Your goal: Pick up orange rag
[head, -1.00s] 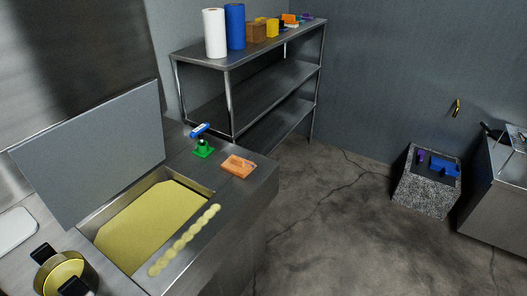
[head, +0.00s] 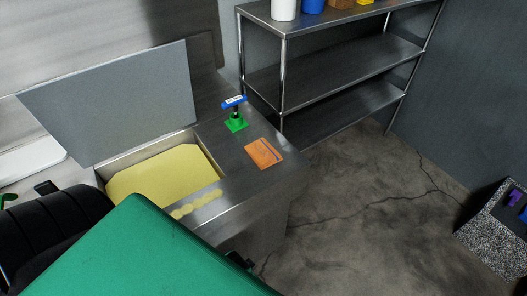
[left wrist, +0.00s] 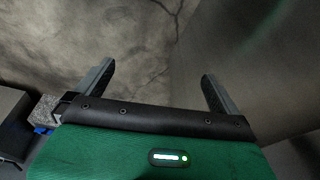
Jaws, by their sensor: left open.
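The orange rag (head: 264,153) lies flat on the steel counter to the right of the griddle box, near the counter's right edge, in the head view. A thin darker strip shows on it. My left gripper (left wrist: 157,72) is open and empty in the left wrist view, its two fingers apart over a view of the cracked floor. The rag is not in that view. In the head view my green left arm covers the bottom left, and the left fingers cannot be made out clearly. My right gripper is in no view.
A green stand with a blue-topped tool (head: 235,118) stands just behind the rag. The griddle box (head: 150,170) with its raised lid (head: 115,100) is to the left. A steel shelf (head: 340,75) stands behind; a speckled block (head: 490,235) is at right.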

